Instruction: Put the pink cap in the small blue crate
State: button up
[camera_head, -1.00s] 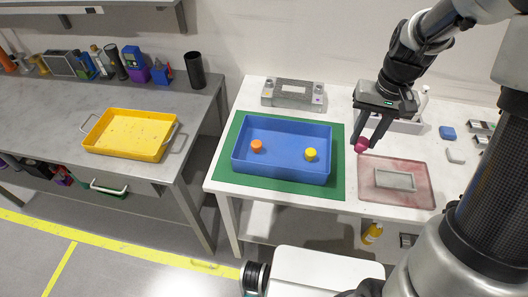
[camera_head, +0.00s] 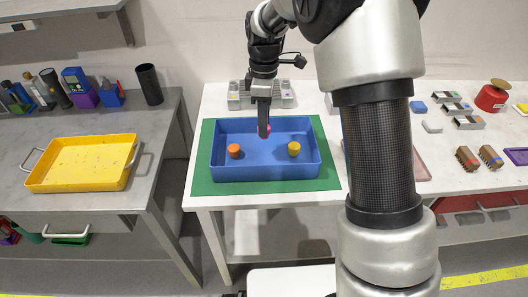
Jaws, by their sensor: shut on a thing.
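The blue crate (camera_head: 265,172) stands on a green mat (camera_head: 330,172) on the white table. An orange cap (camera_head: 234,151) lies in its left part and a yellow cap (camera_head: 294,149) in its right part. My gripper (camera_head: 264,131) points down over the middle of the crate, between these two caps in the picture. It is shut on the pink cap (camera_head: 269,128), which is mostly hidden behind the fingers. Only a small pink edge shows. I cannot tell exactly how high the cap is above the crate floor.
A grey fixture (camera_head: 285,101) stands behind the crate. My arm hides part of the table to the right, including most of a reddish tray (camera_head: 422,172). A yellow tray (camera_head: 80,182) sits on the grey bench at left.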

notch_tip(320, 180, down, 7)
jog(key=shift+f+b, duration=0.2)
jog(key=shift+b, duration=0.1)
jog(key=shift+f, duration=0.2)
jog(key=o, duration=1)
jog(key=shift+r, duration=0.1)
